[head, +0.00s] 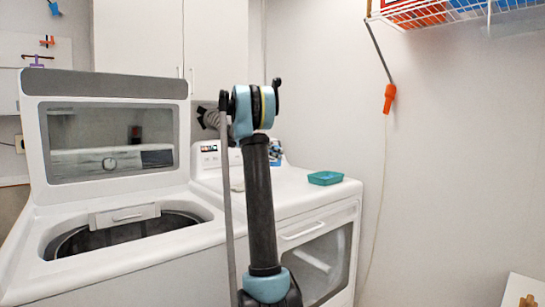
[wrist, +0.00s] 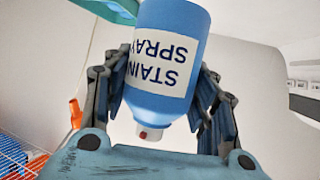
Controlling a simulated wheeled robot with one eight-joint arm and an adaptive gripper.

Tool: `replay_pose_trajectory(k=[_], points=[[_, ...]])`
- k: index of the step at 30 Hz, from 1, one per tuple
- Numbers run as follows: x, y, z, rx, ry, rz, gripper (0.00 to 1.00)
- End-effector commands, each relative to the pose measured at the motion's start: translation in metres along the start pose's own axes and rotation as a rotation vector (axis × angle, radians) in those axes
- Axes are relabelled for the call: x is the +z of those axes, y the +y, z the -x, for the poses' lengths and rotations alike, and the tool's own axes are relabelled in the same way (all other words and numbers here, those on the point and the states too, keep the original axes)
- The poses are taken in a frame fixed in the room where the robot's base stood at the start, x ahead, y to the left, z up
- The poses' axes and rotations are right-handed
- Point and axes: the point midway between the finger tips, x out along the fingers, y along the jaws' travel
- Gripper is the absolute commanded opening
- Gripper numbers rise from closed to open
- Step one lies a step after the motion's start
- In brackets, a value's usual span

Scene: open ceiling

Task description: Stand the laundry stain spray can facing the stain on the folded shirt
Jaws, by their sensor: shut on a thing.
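The stain spray can (wrist: 168,65) is blue with a white label. It sits between the dark fingers of my gripper (wrist: 165,72), which is shut on it. Its label reads upside down in the wrist view, and its white top with a red spot points to the bottom of that picture. In the head view my gripper (head: 276,149) shows partly behind my arm, over the dryer top, and the can is mostly hidden there. I cannot tell whether the can touches the surface. I cannot make out the folded shirt or its stain.
A teal tray (head: 325,178) lies on the white dryer (head: 300,205), to the right of my gripper. The washer (head: 190,235) at left has its lid up and tub open. A wire shelf (head: 450,14) and a hanging orange nozzle (head: 390,97) are on the right wall.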

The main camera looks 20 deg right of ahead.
Motion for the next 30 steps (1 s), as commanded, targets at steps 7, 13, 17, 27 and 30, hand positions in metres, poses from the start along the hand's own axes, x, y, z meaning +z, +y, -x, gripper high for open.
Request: replay_pose_trajectory(k=[7,13,17,27,30], points=[[-0.001,0.001,-0.002,0.002,0.001,-0.001,0.14],[0.007,0.001,-0.005,0.002,0.001,-0.001,0.14],[0.018,0.001,-0.01,0.002,0.001,-0.001,0.14],[0.046,0.001,-0.022,0.002,0.001,-0.001,0.14],[0.053,0.001,-0.024,0.002,0.001,-0.001,0.14]])
